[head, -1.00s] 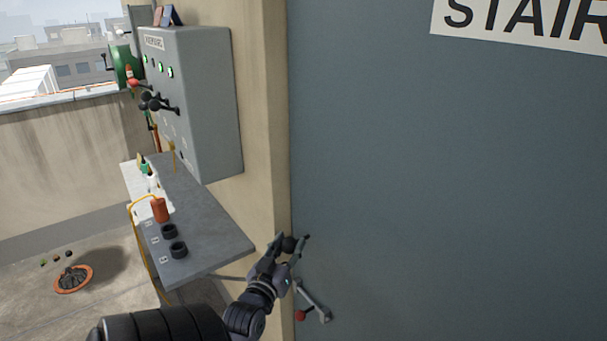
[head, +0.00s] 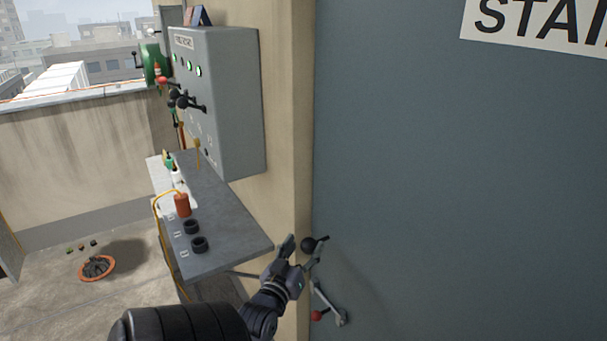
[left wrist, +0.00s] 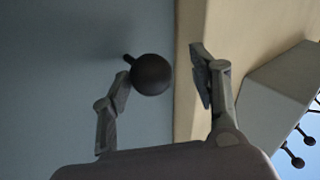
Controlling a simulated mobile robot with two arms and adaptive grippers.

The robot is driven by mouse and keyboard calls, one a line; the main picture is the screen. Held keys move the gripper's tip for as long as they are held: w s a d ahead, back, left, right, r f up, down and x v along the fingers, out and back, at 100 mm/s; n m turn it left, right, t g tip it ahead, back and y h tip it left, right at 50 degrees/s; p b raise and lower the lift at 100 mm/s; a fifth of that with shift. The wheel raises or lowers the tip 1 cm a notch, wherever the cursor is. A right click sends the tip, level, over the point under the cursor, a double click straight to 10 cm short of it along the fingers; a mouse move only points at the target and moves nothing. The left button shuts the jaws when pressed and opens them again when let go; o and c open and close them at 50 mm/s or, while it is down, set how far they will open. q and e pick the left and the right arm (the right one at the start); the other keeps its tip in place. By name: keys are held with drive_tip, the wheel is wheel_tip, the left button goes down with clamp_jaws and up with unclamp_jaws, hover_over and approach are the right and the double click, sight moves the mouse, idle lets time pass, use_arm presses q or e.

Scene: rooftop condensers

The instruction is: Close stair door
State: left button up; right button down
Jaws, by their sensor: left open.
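The blue-grey stair door (head: 450,190) fills the right of the head view, next to a beige frame (head: 288,120). I cannot tell whether it is fully shut. A black ball knob (head: 308,245) is near the door's left edge. It also shows in the left wrist view (left wrist: 151,75). My left gripper (head: 304,247) is open around the knob's place. In the left wrist view the knob appears between the fingers, closer to the left one, with a clear gap to the right one. My right gripper is in neither view.
A lever with a red knob (head: 317,315) is low on the door's left side. A grey shelf (head: 225,235) with black rings and an orange cylinder (head: 182,205) juts out left of the frame. A grey control box (head: 228,110) hangs above it.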

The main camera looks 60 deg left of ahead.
use_arm(q)
drive_tip(key=shift+w, duration=0.15)
drive_tip(key=v, duration=0.7)
drive_tip(key=shift+s+d, duration=0.2)
idle(0.4)
drive_tip(key=w+d+f+m+g+h+b, duration=0.1)
drive_tip(key=w+d+f+h, duration=0.15)
drive_tip(key=f, duration=0.85)
drive_tip(key=w+d+f+g+h+b, duration=0.15)
drive_tip(key=d+f, duration=0.25)
drive_tip(key=f, duration=0.6)
drive_tip(key=s+d+f+m+g+h, duration=0.2)
drive_tip(key=d+f, duration=0.3)
drive_tip(key=f, duration=0.4)
drive_tip(key=s+d+f+m+g+h+b, duration=0.1)
drive_tip(key=s+d+f+h, duration=0.1)
drive_tip(key=d+f, duration=0.55)
drive_tip(key=s+d+f+m+g+h, duration=0.2)
drive_tip(key=d+f, duration=0.1)
drive_tip(key=f, duration=0.7)
drive_tip(key=s+d+f+m+g+b, duration=0.1)
drive_tip(key=s+d+f+m+g, duration=0.1)
drive_tip(key=s+f, duration=0.5)
drive_tip(key=s+d+f+m+g+b, duration=0.1)
drive_tip(key=s+f+m+g, duration=0.3)
drive_tip(key=s, duration=0.9)
wheel_tip(320, 180, down, 4)
drive_tip(key=shift+d+r+h, duration=0.2)
drive_tip(key=shift+d+h, duration=0.1)
drive_tip(key=shift+d, duration=0.55)
